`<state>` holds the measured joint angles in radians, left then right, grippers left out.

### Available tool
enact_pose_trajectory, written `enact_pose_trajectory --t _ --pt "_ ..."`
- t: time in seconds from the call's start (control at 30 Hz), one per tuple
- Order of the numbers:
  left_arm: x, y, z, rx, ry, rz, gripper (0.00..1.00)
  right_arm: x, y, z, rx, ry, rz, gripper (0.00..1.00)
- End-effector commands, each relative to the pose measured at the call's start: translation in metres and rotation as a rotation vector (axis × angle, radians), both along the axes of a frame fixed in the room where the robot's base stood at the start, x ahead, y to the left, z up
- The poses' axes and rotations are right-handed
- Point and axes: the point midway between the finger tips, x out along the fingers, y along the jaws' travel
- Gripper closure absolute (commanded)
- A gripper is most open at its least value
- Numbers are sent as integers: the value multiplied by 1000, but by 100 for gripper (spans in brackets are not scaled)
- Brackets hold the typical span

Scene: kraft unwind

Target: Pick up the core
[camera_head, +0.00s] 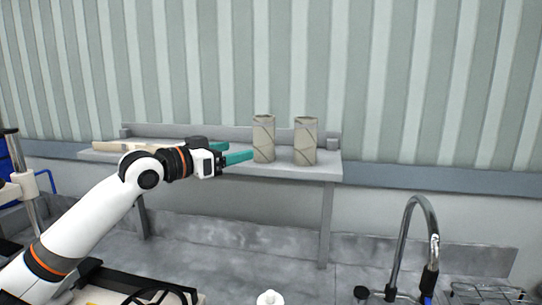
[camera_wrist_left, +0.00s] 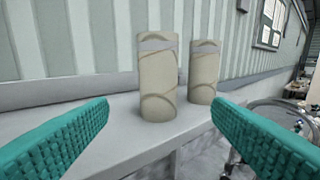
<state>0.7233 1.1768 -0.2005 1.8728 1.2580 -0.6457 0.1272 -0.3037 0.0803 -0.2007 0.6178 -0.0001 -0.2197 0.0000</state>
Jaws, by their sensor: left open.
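Two beige cardboard cores stand upright on a grey wall shelf. The left core (camera_head: 263,139) is nearest my left gripper; the right core (camera_head: 305,141) stands a little apart from it. In the left wrist view, the nearer core (camera_wrist_left: 158,76) appears between the fingers but beyond their tips, and the other core (camera_wrist_left: 203,72) is behind it to the right. My left gripper (camera_head: 236,153) has teal fingers, is open and empty, and points right towards the cores at shelf height. It also shows in the left wrist view (camera_wrist_left: 163,103). My right gripper is not in view.
The grey shelf (camera_head: 329,171) has a low back ledge against a striped wall. A long pale item (camera_head: 108,147) lies at its left end. Below are a grey counter, a curved metal faucet (camera_head: 436,245) and a wire rack (camera_head: 488,293) at the lower right.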

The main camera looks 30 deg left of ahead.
Motion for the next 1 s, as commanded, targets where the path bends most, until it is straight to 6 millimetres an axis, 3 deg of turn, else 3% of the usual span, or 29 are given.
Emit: enact_pose_trajectory --t 0.03,0.1,0.4,0.63,0.83,1.0 --pt "-1 4 -2 -7 -14 4 26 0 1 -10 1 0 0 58" --pt "0 6 4 -15 -22 5 26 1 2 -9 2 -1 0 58" --pt "45 -11 12 -20 -27 3 26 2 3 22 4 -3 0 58" --pt "63 -17 8 -16 -25 5 26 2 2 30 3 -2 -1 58" --pt "88 -29 14 -18 -24 4 26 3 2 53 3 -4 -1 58" --pt "107 -35 10 -16 -26 6 26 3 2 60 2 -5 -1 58"
